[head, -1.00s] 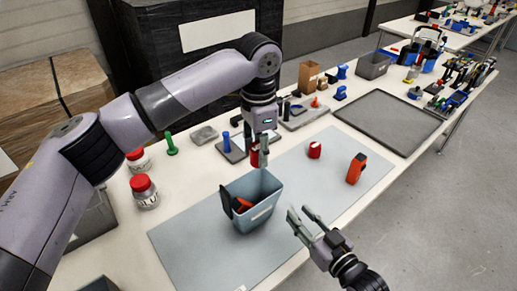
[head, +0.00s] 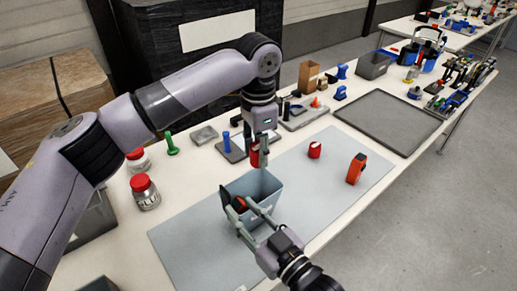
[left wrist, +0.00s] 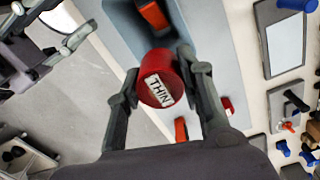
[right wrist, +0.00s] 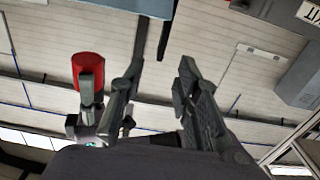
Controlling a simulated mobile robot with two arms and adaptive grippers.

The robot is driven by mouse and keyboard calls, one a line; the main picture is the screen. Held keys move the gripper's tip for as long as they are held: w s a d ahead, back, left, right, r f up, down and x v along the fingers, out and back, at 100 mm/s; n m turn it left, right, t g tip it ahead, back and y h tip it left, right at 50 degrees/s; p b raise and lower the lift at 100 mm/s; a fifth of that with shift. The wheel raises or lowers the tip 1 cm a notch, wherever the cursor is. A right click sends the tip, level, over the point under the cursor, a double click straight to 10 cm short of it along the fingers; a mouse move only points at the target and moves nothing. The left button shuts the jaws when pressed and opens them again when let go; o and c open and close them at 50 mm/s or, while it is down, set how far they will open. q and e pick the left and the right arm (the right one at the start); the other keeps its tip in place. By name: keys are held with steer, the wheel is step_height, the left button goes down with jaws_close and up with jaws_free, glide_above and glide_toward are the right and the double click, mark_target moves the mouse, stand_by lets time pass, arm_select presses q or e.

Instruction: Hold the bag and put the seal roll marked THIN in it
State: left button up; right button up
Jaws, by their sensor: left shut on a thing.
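The bag (head: 268,187) is an open blue-grey bin-like holder standing on the grey mat, with something orange and dark inside. My left gripper (head: 255,157) is shut on a red seal roll (left wrist: 160,82) whose white label reads THIN; it holds the roll above the bag's far side. In the left wrist view the bag (left wrist: 128,22) lies beyond the roll. My right gripper (head: 241,212) is at the bag's near side, its fingers apart. In the right wrist view its open fingers (right wrist: 160,75) have a clear gap; whether they straddle the bag's wall I cannot tell.
Another red roll (head: 314,150) and an orange tool (head: 356,168) stand on the mat (head: 190,245) right of the bag. Red-lidded jars (head: 145,192) stand at left. A dark empty tray (head: 388,122) lies to the right.

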mark_target(230, 196)
steer(key=shift+x, duration=3.95)
steer(key=shift+c, duration=0.4)
jaws_close()
